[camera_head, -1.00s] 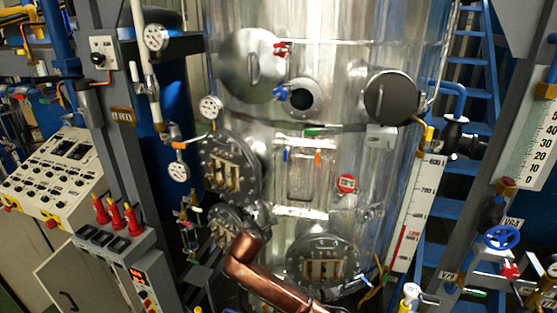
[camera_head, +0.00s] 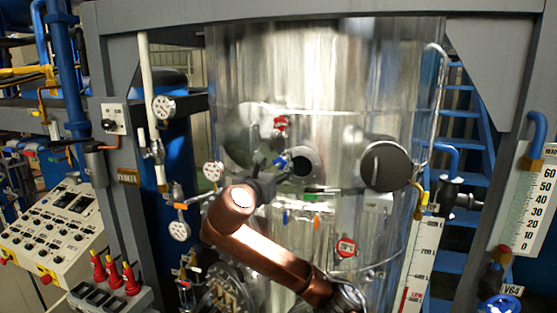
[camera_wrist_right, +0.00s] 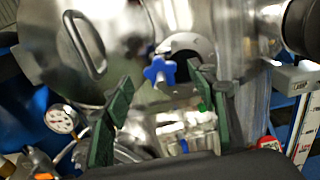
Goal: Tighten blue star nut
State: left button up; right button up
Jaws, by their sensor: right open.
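The blue star nut (camera_head: 281,161) sits beside the round dark port (camera_head: 304,164) on the front of the shiny steel vessel. In the right wrist view the blue star nut (camera_wrist_right: 159,71) shows clearly, in front of the port's left edge. My right gripper (camera_head: 268,174) is close in front of the nut and below it. Its green fingers are open in the wrist view (camera_wrist_right: 160,78), with the nut between their tips in the picture. I cannot tell the remaining depth; no contact shows. My left gripper is out of view.
A red star nut (camera_head: 280,125) is just above the blue one. A round cover with a handle (camera_wrist_right: 70,45) is at left, and a dark round cover (camera_head: 385,166) is at right.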

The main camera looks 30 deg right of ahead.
aim_at(282, 162)
jog(key=shift+p+x, duration=0.55)
jog(key=shift+x, duration=1.1)
jog(key=c, duration=1.1)
